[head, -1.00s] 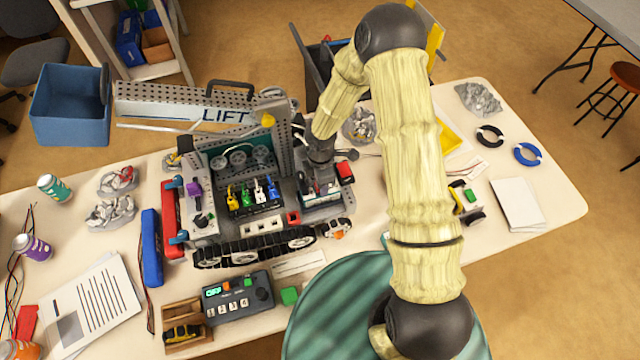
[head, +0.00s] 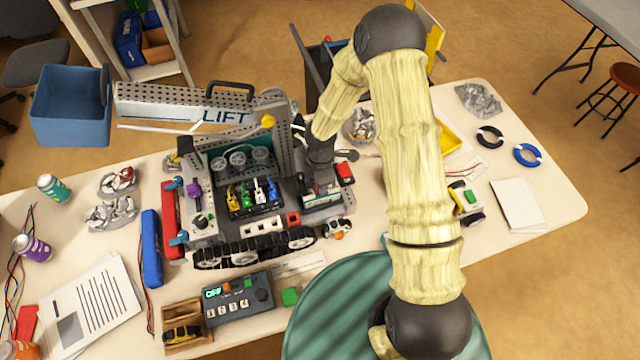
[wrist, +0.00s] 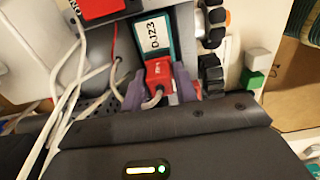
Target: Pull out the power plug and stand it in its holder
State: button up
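In the wrist view a red power plug (wrist: 158,74) with a grey cable sits against a teal-and-white labelled block (wrist: 153,36) and appears plugged in. My gripper (wrist: 160,90) has its purple-grey fingers one on each side of the plug. I cannot tell whether they touch it. In the head view my gripper (head: 321,172) points down at the right end of the grey robot model (head: 318,203), and the arm hides the plug. A black rack (head: 255,207) with yellow, green, white and blue pieces stands left of it; I cannot tell whether it is the holder.
Loose white cables (wrist: 68,95) run left of my fingers, near a red switch (wrist: 100,8). Black track parts (wrist: 211,70) are close on the right. The table's right side has some clear room.

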grip_shut()
jog(key=shift+r, duration=0.1)
jog(key=shift+r+p, duration=2)
jog(key=shift+r, duration=0.25)
jog(key=shift+r+p, duration=0.8)
jog(key=shift+r, duration=0.1)
